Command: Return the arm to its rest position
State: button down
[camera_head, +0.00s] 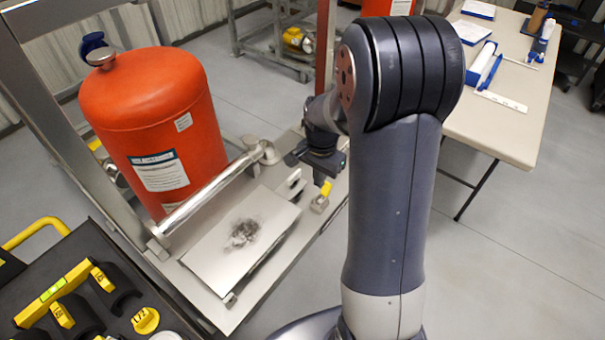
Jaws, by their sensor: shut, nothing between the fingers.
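My arm (390,215) rises in the right middle of the head view and bends at a large dark joint near the top. Its far part reaches away behind this joint and is mostly hidden. My gripper (291,159) is small and dark, left of the arm, above the skid's grey deck. It is shut and holds nothing. A small metal fitting with a yellow handle (325,188) shows just below and right of the gripper. I cannot tell whether they touch.
A red tank (152,125) stands on the skid at left, beside a metal pipe (205,196) and a stained plate (225,250). A dark tool tray (100,310) with yellow tools is at lower left. A table (515,120) stands at right. The floor at lower right is clear.

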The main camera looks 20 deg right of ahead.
jog(key=shift+s+a+r+p, duration=0.1)
jog(key=shift+r+p, duration=0.35)
jog(key=shift+r, duration=0.5)
jog(key=shift+f, duration=0.15)
jog(key=f+b, duration=0.1)
jog(key=f, duration=0.1)
jog(key=f+b, duration=0.4)
jog(key=f, duration=0.1)
jog(key=shift+w+d, duration=0.3)
jog(key=shift+d, duration=0.1)
jog(key=shift+s+a+r, duration=0.15)
jog(key=shift+a, duration=0.05)
jog(key=shift+r, duration=0.1)
